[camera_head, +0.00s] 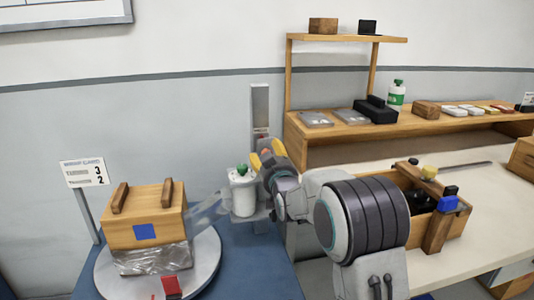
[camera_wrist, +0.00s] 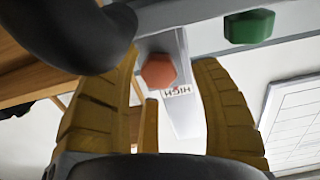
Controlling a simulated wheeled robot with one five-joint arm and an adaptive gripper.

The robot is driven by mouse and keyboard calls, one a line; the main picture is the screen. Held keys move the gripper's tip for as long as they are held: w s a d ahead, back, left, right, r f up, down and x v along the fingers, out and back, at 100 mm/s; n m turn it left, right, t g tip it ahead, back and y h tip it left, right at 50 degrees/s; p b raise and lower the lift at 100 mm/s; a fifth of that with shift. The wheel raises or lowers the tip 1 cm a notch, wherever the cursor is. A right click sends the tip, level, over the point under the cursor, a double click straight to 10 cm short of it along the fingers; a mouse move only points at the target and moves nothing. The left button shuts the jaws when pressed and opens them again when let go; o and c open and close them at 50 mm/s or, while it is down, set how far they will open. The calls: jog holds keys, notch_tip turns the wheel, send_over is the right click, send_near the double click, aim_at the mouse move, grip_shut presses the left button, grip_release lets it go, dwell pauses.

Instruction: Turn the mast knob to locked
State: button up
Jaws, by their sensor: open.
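The grey mast (camera_head: 260,105) stands against the wall, behind my gripper in the head view. A red-orange six-sided knob (camera_wrist: 158,71), likely the mast knob, shows between my fingers in the wrist view. It also shows as a small red spot (camera_head: 265,152) in the head view. My gripper (camera_wrist: 170,80) is open, with one yellow finger on each side of the knob. I cannot tell whether the fingers touch it. A label reading HIGH (camera_wrist: 178,91) appears upside down on the mast beside the knob. No locked mark is readable.
A green knob (camera_head: 242,169) tops the white roll (camera_head: 243,193) left of my gripper. Clear film runs from it to a wooden box (camera_head: 145,212) on a round turntable (camera_head: 208,262). A bench with a wooden tool tray (camera_head: 462,222) stands right of my arm.

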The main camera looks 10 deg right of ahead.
jog(key=shift+w, duration=0.8)
jog(key=shift+c, duration=0.2)
jog(key=shift+r, duration=0.15)
grip_shut()
